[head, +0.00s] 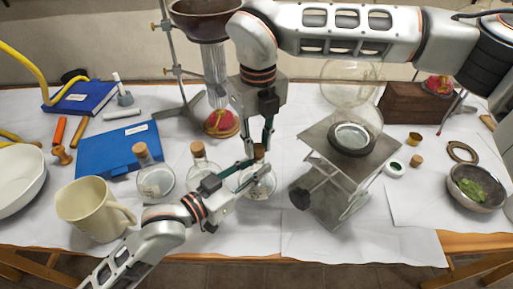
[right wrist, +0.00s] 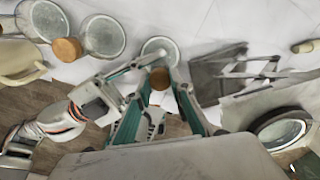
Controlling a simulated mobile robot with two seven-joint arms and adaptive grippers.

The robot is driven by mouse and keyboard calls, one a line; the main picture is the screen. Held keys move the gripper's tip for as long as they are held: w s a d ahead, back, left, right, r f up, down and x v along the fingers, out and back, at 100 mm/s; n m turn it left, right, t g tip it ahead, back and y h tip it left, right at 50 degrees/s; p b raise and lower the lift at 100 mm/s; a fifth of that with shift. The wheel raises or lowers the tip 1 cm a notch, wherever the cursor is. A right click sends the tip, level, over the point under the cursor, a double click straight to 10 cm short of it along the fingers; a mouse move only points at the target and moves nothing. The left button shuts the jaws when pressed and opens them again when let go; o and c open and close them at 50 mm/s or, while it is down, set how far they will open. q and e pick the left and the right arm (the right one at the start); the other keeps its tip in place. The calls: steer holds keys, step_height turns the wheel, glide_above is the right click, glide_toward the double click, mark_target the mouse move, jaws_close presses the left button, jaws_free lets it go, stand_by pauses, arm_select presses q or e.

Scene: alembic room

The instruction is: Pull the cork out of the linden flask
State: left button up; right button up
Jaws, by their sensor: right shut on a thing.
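Three corked glass flasks stand in a row at the front of the table in the head view; I cannot read any label naming the linden one. The right-hand flask (head: 262,188) is between my two grippers. Its brown cork (head: 259,151) also shows in the right wrist view (right wrist: 160,78). My right gripper (head: 260,146) comes down from above and is shut on this cork. My left gripper (head: 240,172) reaches in from the left, its fingers at the flask's neck; whether they close on it is hidden. The cork appears to be at the flask's mouth.
The middle flask (head: 198,163) and left flask (head: 157,183) stand close beside my left gripper. A cream jug (head: 90,208) is at front left. A metal lab jack (head: 330,172) bearing a round glass vessel (head: 368,117) stands to the right. A blue book (head: 105,152) lies behind.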

mark_target(258, 147)
jaws_close()
steer(key=shift+r, duration=1.6)
steer(key=shift+r, duration=0.35)
steer(key=shift+r, duration=0.35)
arm_select(q)
steer(key=o, duration=1.1)
steer(key=shift+c, duration=0.2)
